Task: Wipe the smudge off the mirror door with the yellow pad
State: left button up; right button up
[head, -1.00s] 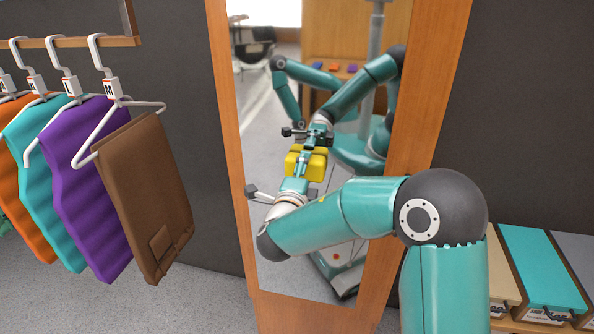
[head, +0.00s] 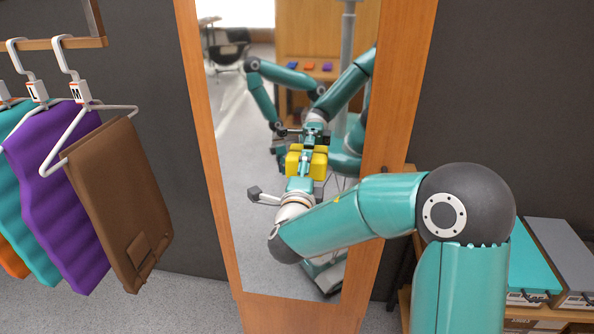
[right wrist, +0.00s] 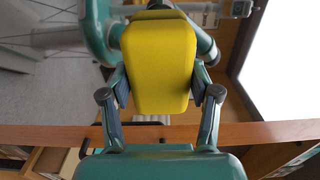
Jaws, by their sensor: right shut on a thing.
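The mirror door (head: 238,200) stands upright in a wooden frame in the middle of the head view. My right gripper (head: 303,163) is in front of the glass, shut on the yellow pad (head: 319,166). The pad also shows large between the fingers in the right wrist view (right wrist: 158,65). I cannot tell whether the pad touches the glass; its reflection blends with it. I cannot make out the smudge; my right arm, the gripper and reflections cover much of the glass. My left gripper is not directly in view.
Brown trousers (head: 120,205) and a purple garment (head: 60,200) hang on a rail left of the door. A shelf with a teal box (head: 530,270) and a grey box (head: 572,255) stands at the right. Floor is clear at lower left.

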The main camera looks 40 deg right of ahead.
aim_at(270, 159)
jog(key=shift+s+d, duration=0.5)
jog(key=shift+s, duration=0.05)
jog(key=shift+w+a+p, duration=0.35)
jog(key=shift+w+a, duration=0.95)
jog(key=shift+w, duration=0.1)
jog(key=shift+w+a+r+p, duration=0.1)
jog(key=shift+w+a+p, duration=0.25)
jog(key=shift+w+a, duration=0.45)
jog(key=shift+w+a+p, duration=0.3)
jog(key=shift+w+a, duration=0.25)
jog(key=shift+w, duration=0.3)
jog(key=shift+w+a+p, duration=0.35)
jog(key=shift+w+a, duration=0.5)
jog(key=shift+w, duration=0.15)
jog(key=v, duration=0.6)
jog(key=shift+v, duration=1.55)
